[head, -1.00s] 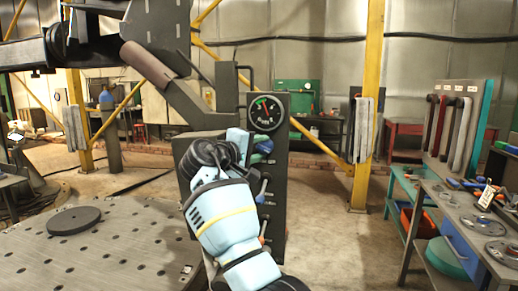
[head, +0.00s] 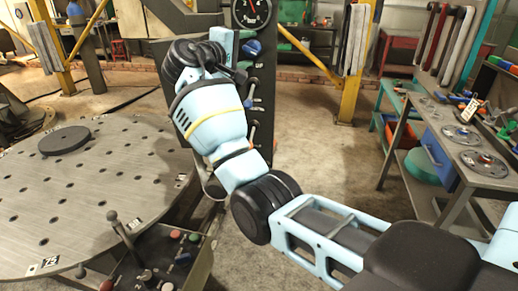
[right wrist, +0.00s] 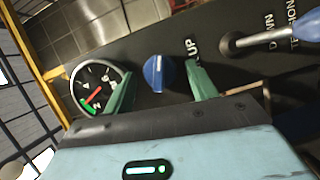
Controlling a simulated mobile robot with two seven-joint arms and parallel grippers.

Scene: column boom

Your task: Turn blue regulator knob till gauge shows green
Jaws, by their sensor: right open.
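The blue regulator knob (head: 252,47) sits on the dark control panel (head: 262,85), below the round gauge (head: 252,12), whose top is cut off. My right gripper (head: 246,50) is at the panel beside the knob. In the right wrist view, its open green fingers (right wrist: 163,88) lie to either side of the blue knob (right wrist: 158,73); I cannot tell whether they touch it. The gauge (right wrist: 97,88) shows there too, with its red needle near a green stretch of the dial; its exact reading is unclear. My left gripper is not in view.
Levers (head: 250,103) stick out of the panel below the knob. A round perforated table (head: 95,190) with a black disc (head: 65,141) is at left. A control box (head: 150,265) with a joystick stands in front. A workbench (head: 470,140) with tools is at right; floor between is clear.

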